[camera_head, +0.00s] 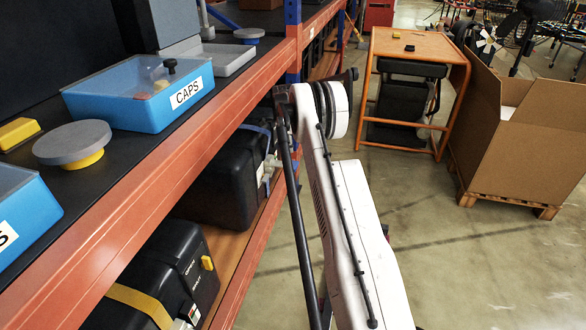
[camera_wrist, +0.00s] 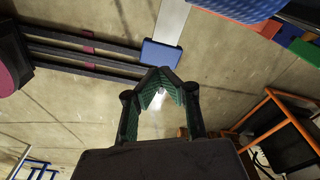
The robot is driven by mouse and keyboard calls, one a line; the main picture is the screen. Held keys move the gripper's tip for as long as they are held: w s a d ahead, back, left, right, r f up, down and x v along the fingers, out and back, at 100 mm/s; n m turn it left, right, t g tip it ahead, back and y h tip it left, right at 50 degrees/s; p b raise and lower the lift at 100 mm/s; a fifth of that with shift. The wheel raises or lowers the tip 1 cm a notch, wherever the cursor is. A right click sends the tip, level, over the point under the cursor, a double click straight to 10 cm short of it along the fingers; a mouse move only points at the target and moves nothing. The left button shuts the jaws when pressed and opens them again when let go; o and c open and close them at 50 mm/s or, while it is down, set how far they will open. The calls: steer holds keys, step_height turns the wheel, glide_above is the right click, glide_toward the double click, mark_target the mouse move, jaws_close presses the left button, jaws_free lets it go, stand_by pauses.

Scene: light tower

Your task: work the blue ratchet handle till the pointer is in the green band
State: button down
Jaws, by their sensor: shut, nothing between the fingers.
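A slanted blue bar (camera_head: 224,15) shows at the top edge of the head view, beside a grey upright on the shelf. It may be the ratchet handle, but most of it is cut off. No pointer or green band can be made out in either view. My gripper (camera_wrist: 158,75) shows in the wrist view with its fingertips together and nothing between them. It hangs in the air over the concrete floor, touching nothing visible. I cannot pick it out in the head view, where my white arm extends in front of the shelving.
The shelf carries a blue CAPS bin (camera_head: 140,92), a grey disc (camera_head: 72,143) on a yellow base and a grey tray (camera_head: 222,59). Black cases (camera_head: 226,185) fill the lower shelf.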

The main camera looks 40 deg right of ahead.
mark_target(290, 165)
steer(key=shift+f, duration=0.1)
stand_by(0.3)
steer(key=shift+s+d+f+b, duration=0.15)
steer(key=shift+f+b, duration=0.55)
steer(key=shift+f, duration=1.05)
steer(key=shift+d+f+b, duration=0.1)
steer(key=shift+f+b, duration=0.55)
steer(key=shift+f, duration=1.15)
steer(key=shift+f+b, duration=1.2)
steer(key=shift+f, duration=0.95)
steer(key=shift+r, duration=0.1)
